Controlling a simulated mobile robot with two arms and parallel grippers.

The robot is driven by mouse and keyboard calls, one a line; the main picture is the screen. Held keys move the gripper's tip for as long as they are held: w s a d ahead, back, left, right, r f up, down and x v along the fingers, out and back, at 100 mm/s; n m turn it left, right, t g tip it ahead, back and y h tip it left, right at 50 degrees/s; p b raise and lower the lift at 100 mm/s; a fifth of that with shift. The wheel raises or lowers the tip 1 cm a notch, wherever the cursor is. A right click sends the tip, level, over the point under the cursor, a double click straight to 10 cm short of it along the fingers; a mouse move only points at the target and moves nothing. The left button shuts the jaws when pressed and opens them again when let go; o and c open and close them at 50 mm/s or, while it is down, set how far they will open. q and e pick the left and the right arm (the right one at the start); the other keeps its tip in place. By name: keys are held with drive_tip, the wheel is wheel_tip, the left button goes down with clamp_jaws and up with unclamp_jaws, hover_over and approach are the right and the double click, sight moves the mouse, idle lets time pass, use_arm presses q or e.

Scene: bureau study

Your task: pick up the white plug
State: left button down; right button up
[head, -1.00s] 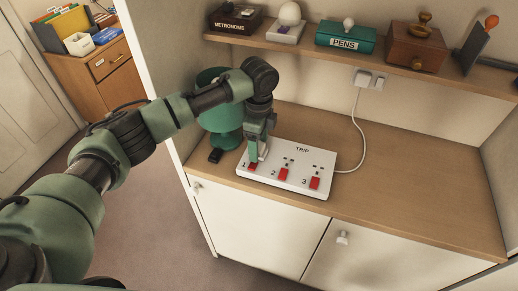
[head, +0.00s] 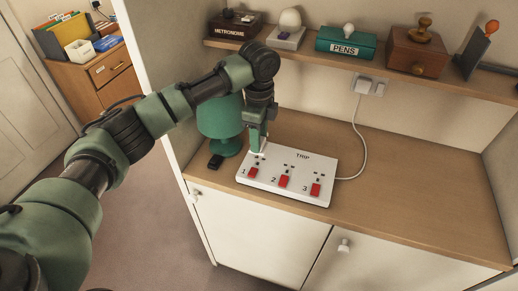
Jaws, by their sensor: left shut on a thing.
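My left gripper (head: 258,148) is shut on a small white piece, which I take for the white plug (head: 261,154). It is mostly hidden between the fingers. They are at the upper left end of the white power strip (head: 274,189) marked TRIP, over or just behind socket 1. I cannot tell whether the plug touches the strip. The strip lies on the wooden counter, with red switches numbered 1, 2 and 3. My right gripper is not in view.
A white cord (head: 364,140) runs from the wall socket (head: 369,85) to the strip. A shelf (head: 300,48) with several objects hangs above. The right counter is clear.

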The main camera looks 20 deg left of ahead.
use_arm(q)
wheel_tip(320, 180, up, 18)
drive_tip(key=p, duration=0.4)
idle(1.2)
drive_tip(key=shift+r, duration=0.15)
idle(0.3)
wheel_tip(320, 180, up, 3)
drive_tip(key=p, duration=0.5)
drive_tip(key=shift+r, duration=0.2)
